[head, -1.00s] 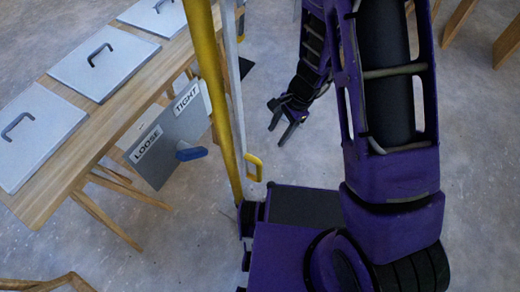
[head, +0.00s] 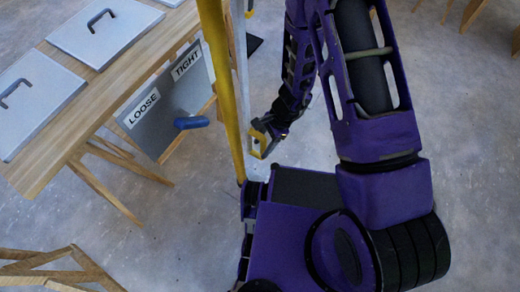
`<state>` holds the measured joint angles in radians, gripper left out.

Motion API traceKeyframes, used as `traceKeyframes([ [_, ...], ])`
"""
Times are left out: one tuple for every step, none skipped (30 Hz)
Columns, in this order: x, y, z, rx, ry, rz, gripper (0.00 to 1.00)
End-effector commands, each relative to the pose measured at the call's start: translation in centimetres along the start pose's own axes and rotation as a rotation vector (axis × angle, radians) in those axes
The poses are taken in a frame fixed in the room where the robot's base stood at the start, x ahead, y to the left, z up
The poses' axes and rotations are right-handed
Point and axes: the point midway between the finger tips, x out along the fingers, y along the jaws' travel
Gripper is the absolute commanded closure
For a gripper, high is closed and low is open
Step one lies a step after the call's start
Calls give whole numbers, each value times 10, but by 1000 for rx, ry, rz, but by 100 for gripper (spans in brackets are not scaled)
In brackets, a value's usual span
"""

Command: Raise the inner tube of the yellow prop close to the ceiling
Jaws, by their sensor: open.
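The yellow prop (head: 219,70) stands near upright at the front of the bench. A pale grey tube (head: 238,70), seemingly its inner tube, runs along its right side, with a yellow loop handle (head: 257,141) at its lower end. My gripper (head: 262,140) is open at this handle, with its fingers overlapping it in the picture. I cannot tell whether they touch it. A blue lever (head: 191,122) sits on a grey plate (head: 170,115) marked LOOSE and TIGHT, left of the prop. The prop's top and the ceiling are out of view.
A wooden bench (head: 62,143) with pale lidded panels (head: 108,35) fills the left. Wooden trestle legs (head: 55,268) stand at lower left and others at upper right. The floor (head: 475,130) right of my arm is clear.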

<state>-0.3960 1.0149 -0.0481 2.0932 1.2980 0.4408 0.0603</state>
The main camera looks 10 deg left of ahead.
Motion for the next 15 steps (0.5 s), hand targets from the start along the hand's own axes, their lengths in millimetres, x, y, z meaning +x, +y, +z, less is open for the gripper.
traceKeyframes([
  [9,0,-1,-1,0,0,43],
  [12,0,0,-1,0,1,43],
  [16,0,0,0,-1,0,43],
  [18,-1,0,0,-1,-1,43],
  [20,-1,0,-1,-1,-1,43],
  [22,-1,0,-2,0,-1,43],
  [23,-1,0,-2,0,-1,43],
  [24,-1,0,-1,0,-1,43],
  [24,-1,0,-1,0,-1,43],
  [24,-1,0,0,0,-1,43],
  [24,-1,0,0,0,-1,43],
  [24,-1,0,-1,0,-1,43],
  [24,-1,0,-1,0,-1,43],
  [24,-1,0,-1,0,-1,43],
  [24,-1,0,-1,0,-1,43],
])
